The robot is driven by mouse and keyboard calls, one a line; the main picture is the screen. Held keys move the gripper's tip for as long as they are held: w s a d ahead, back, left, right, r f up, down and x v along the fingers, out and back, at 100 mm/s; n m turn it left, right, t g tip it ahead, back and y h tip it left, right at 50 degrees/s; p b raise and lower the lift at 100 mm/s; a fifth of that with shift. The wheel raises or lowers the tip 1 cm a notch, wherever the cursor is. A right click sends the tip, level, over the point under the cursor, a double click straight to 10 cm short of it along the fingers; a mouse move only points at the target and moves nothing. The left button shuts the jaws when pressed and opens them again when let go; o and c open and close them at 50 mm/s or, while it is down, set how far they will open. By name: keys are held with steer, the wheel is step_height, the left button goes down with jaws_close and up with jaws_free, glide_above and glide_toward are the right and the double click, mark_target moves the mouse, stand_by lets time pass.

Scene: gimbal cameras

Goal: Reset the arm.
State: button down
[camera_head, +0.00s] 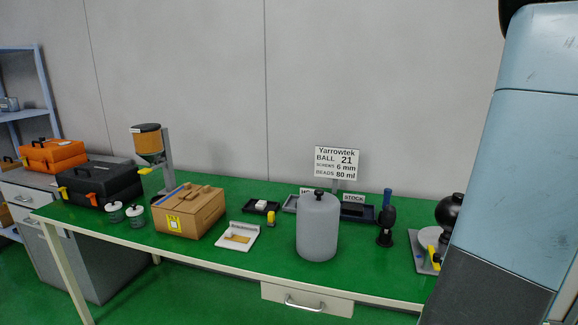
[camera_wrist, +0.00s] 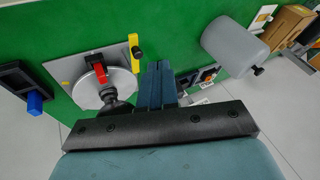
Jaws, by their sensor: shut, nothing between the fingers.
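My gripper (camera_wrist: 159,68) shows in the wrist view as two dark blue fingers side by side, shut with nothing between them. It reaches out over the green table (camera_wrist: 135,18), just right of a round grey disc (camera_wrist: 88,92) with a red piece (camera_wrist: 95,60) on it. A black knob shape (camera_wrist: 118,108) sits close to the left of the fingers. In the head view my pale blue arm fills the right side, and the gripper itself is out of sight there.
A grey lidded canister (camera_head: 317,230) stands near the table's front edge. A black ball-topped device (camera_head: 449,210) is beside my arm. Green tabletop around the canister is partly clear.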

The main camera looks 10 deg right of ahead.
steer(key=s+a+r+n+h, duration=0.1)
steer(key=a+r, duration=0.3)
steer(key=a, duration=0.6)
steer(key=s+a+r+n+h, duration=0.1)
steer(key=a+r, duration=0.4)
steer(key=a, duration=0.5)
steer(key=s+a+r+n+h, duration=0.1)
steer(key=s+a+r, duration=0.2)
steer(key=a, duration=0.7)
steer(key=shift+r, duration=0.85)
